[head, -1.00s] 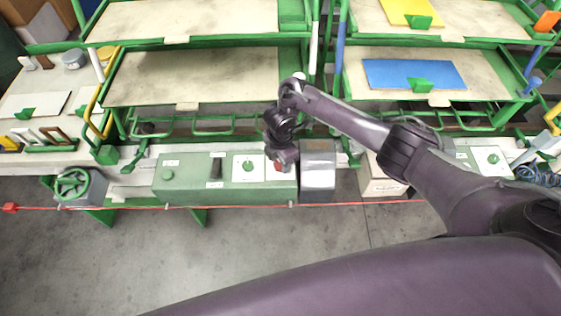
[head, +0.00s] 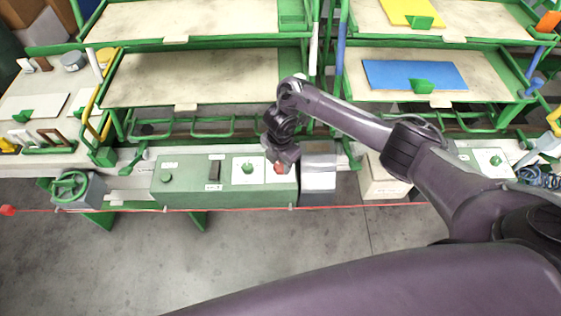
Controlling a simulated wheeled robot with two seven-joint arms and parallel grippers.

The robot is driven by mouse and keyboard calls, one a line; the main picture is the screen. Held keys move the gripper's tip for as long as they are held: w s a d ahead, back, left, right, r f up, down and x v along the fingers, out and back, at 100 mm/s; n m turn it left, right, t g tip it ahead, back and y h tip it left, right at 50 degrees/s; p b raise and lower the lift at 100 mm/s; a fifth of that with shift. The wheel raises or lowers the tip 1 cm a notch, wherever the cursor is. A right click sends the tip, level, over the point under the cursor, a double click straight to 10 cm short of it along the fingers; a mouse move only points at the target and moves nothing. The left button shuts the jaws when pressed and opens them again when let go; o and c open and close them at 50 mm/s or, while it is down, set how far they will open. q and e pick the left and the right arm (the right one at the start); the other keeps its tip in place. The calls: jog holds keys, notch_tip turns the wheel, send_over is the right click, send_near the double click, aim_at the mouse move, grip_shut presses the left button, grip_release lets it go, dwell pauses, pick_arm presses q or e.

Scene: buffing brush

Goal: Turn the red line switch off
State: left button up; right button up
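The red switch (head: 281,168) is a small red knob on a white plate at the right end of the green control box (head: 225,196). My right gripper (head: 281,163) points down right over the red switch, at or touching it. The gripper's fingers are small and dark here, and I cannot tell whether they are closed on the knob. A green knob (head: 248,168) on its own white plate sits just left of the red one. My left gripper is not in view.
A grey metal box (head: 318,180) stands directly right of the control box. A green handwheel (head: 69,185) is at the left. A red line (head: 130,210) runs along the front. Green-framed shelves (head: 195,78) rise behind. The floor in front is clear.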

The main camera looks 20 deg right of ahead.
aim_at(280, 165)
jog(key=o, duration=0.4)
jog(key=shift+r, duration=0.3)
notch_tip(280, 165, up, 7)
jog(key=p, duration=0.2)
jog(key=shift+r+p, duration=0.2)
jog(key=shift+p, duration=0.2)
jog(key=shift+f, duration=0.1)
